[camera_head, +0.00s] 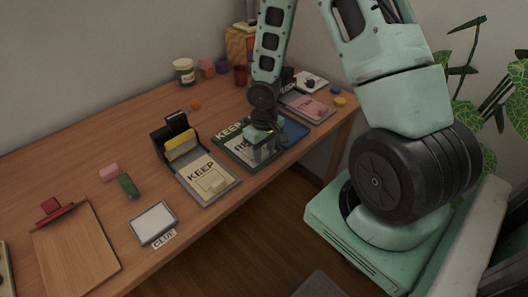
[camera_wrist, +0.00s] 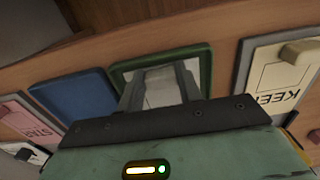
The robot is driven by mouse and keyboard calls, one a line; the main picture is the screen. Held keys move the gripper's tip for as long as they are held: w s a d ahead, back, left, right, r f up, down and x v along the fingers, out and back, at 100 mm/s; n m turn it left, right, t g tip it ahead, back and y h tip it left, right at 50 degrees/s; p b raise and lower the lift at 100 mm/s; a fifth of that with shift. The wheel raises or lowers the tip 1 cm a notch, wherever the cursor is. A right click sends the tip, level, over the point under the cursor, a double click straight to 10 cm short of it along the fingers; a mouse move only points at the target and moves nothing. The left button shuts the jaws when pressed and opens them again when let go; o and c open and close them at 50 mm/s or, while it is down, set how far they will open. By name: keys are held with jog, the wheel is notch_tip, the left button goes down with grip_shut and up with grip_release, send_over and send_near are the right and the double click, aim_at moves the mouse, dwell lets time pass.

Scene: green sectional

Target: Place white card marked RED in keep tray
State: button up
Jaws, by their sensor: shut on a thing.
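The white card (camera_head: 241,146) shows the letters "RE", with the rest hidden behind my gripper. My gripper (camera_head: 262,150) points down over this tray and is shut on the card. In the wrist view, my fingers (camera_wrist: 160,72) reach across the white card (camera_wrist: 158,84) inside the green tray rim (camera_wrist: 208,66). I cannot tell whether the card touches the tray floor.
A blue tray (camera_head: 294,131) lies just right of the green tray. A pink card (camera_head: 309,108) is beyond it. Left stands a black holder (camera_head: 162,140) with a yellow card and a separate KEEP card (camera_head: 205,175). The table's front edge is close.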

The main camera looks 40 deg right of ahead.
jog(key=shift+f, duration=0.1)
jog(key=o, duration=1)
notch_tip(320, 180, up, 11)
jog(key=p, duration=0.3)
jog(key=s+a+r+n, duration=0.2)
jog(key=a+r, duration=0.4)
jog(key=a, duration=0.2)
jog(key=s+a+r+n, duration=0.1)
jog(key=s+a+r, duration=0.2)
jog(key=s+a, duration=0.2)
jog(key=s+a+r+n, duration=0.2)
jog(key=s+a, duration=0.3)
jog(key=a, duration=0.1)
jog(key=s+a+r+n, duration=0.2)
jog(key=s+a+r, duration=0.1)
jog(key=s+a, duration=0.2)
jog(key=shift+s+a+r+y+p, duration=0.3)
jog(key=shift+s+a, duration=0.05)
jog(key=shift+s, duration=0.1)
